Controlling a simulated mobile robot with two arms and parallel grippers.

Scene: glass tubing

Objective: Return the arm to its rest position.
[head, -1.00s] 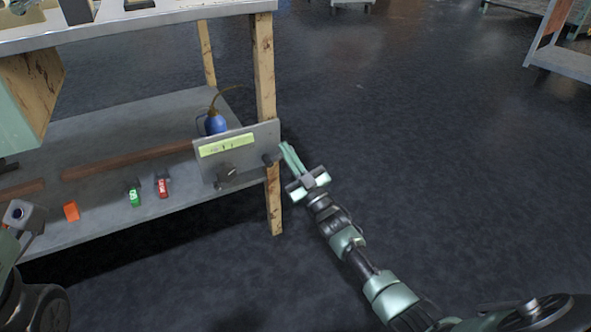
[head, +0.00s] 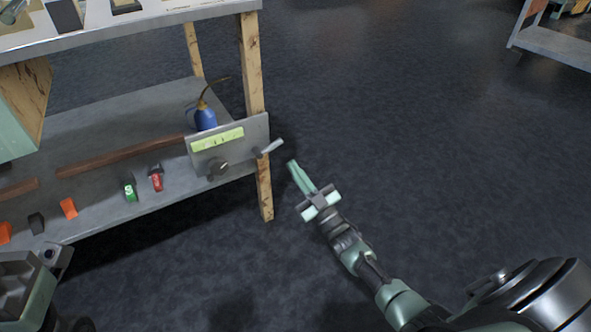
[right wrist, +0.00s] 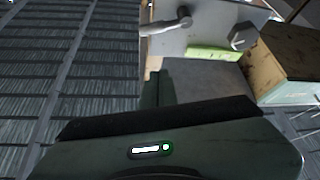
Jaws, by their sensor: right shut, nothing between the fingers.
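My right gripper (head: 292,164) is shut and empty, with its thin green fingers together. It hangs over the dark floor just right of the workbench's front right leg. Its fingertips point toward the grey panel (head: 196,163) on the bench's lower shelf and stay apart from it. In the right wrist view the shut fingers (right wrist: 155,82) show with the panel beyond them. Part of my left arm shows at the lower left edge of the head view; its fingers are not clearly seen.
The panel carries a yellow-green label, a dark knob (head: 219,168) and a light lever (head: 271,147). A blue oil can (head: 205,117) stands behind it. Small orange, green and red items lie on the shelf (head: 110,215).

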